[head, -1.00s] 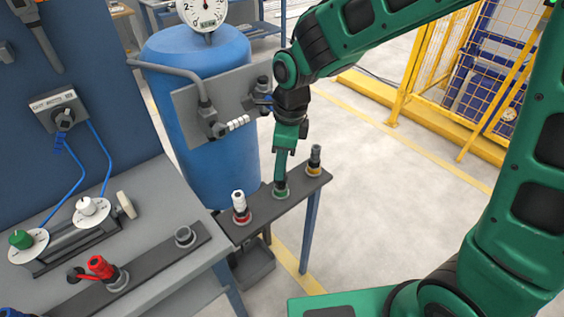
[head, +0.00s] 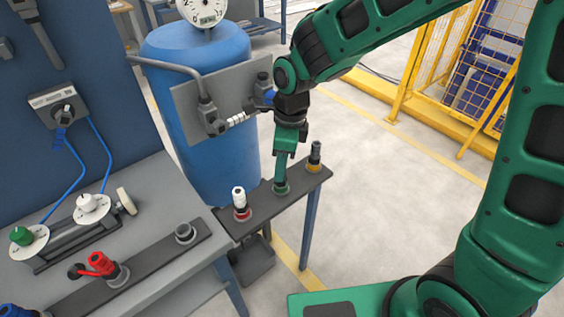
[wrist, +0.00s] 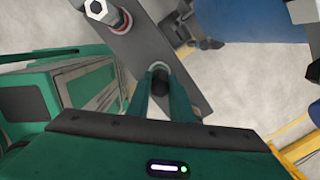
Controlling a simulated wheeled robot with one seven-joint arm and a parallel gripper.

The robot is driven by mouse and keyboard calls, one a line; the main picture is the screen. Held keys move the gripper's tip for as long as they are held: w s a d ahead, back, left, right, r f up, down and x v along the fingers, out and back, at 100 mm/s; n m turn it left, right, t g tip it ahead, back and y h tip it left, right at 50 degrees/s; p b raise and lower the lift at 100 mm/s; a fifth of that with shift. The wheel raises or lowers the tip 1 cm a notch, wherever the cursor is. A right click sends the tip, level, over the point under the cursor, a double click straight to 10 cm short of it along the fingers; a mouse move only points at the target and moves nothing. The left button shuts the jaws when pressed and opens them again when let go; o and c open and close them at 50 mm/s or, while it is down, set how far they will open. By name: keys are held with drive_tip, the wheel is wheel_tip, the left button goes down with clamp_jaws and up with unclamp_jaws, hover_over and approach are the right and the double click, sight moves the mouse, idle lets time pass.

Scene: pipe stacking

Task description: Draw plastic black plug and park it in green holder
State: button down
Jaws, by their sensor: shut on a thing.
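My gripper (head: 281,179) points down over the green holder (head: 281,189), the middle one on the dark rail at the end of the bench. In the wrist view my gripper (wrist: 160,92) is shut on the black plug (wrist: 160,78), a small dark cylinder between the green fingers. In the head view the fingers largely hide the plug. The plug is at the green holder, but I cannot tell how deep it sits.
A white-topped plug (head: 239,198) stands in the red-ringed holder to the left. A dark plug (head: 315,154) stands in the yellow-ringed holder to the right. A red plug (head: 101,264) and a grey socket (head: 184,232) are on the bench. A blue tank (head: 205,110) stands behind.

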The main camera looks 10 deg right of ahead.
drive_tip(key=c, duration=1.5)
unclamp_jaws()
wheel_tip(320, 180, up, 11)
drive_tip(key=d, duration=0.1)
drive_tip(key=s+d+n, duration=0.1)
drive_tip(key=d+n, duration=0.2)
drive_tip(key=d, duration=0.9)
drive_tip(key=s+d+n, duration=0.3)
drive_tip(key=s+d, duration=0.3)
drive_tip(key=d, duration=0.1)
drive_tip(key=s+d+f+n, duration=0.1)
drive_tip(key=s+d+n, duration=0.3)
drive_tip(key=s+d, duration=0.3)
drive_tip(key=s+d+n+h, duration=0.1)
drive_tip(key=s+d+n, duration=0.2)
drive_tip(key=s+d, duration=0.3)
drive_tip(key=shift+s+d+f+n, duration=0.2)
drive_tip(key=shift+d, duration=0.55)
drive_tip(key=shift+s+d+f+n, duration=0.15)
drive_tip(key=shift+d+f+n, duration=0.05)
drive_tip(key=shift+d, duration=0.5)
